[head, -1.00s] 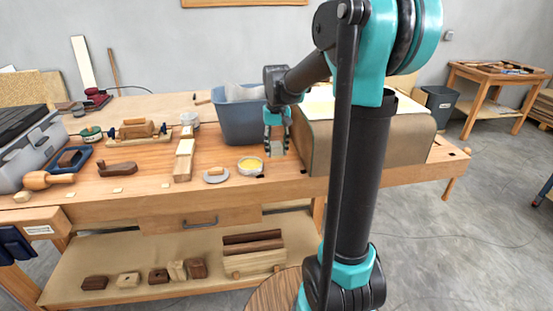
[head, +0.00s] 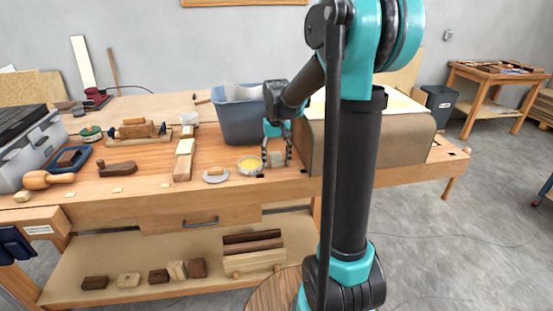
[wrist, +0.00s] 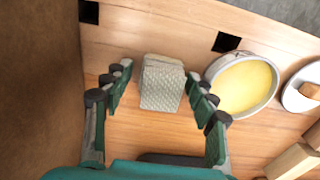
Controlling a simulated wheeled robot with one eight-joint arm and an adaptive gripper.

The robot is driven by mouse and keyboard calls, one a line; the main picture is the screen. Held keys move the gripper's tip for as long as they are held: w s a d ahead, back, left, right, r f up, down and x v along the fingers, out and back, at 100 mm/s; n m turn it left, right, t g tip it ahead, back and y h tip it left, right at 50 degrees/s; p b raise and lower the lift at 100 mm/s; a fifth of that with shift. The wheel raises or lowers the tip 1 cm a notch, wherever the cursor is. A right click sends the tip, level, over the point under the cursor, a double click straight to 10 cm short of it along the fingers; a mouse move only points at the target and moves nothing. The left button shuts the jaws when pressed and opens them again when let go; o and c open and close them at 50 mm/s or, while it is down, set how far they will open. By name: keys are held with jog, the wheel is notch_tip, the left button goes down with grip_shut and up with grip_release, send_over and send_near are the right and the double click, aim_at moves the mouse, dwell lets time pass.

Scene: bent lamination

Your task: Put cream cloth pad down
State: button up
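The cream cloth pad (wrist: 162,84) is a small quilted block on the bench top, between my fingertips in the wrist view. It also shows in the head view (head: 277,159) near the bench's front edge. My gripper (wrist: 158,82) is open around the pad, with a visible gap on the left and a narrower one on the right. In the head view my gripper (head: 277,157) points down, a finger on each side of the pad. The pad's underside is hidden.
A round tin with yellow contents (wrist: 243,84) stands close on the right in the wrist view. A brown curved form (head: 365,145) stands close on the right in the head view. A blue-grey bin (head: 238,124) is behind. A dark square hole (wrist: 227,42) lies near the pad.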

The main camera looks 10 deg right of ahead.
aim_at(276, 155)
notch_tip(276, 155, up, 12)
jog(key=s+d+f+t, duration=0.2)
jog(key=s+f, duration=0.8)
jog(key=s, duration=0.1)
jog(key=s+d+f+t, duration=0.2)
jog(key=s+f, duration=0.8)
jog(key=s, duration=0.1)
jog(key=shift+f, duration=0.15)
jog(key=shift+o, duration=0.4)
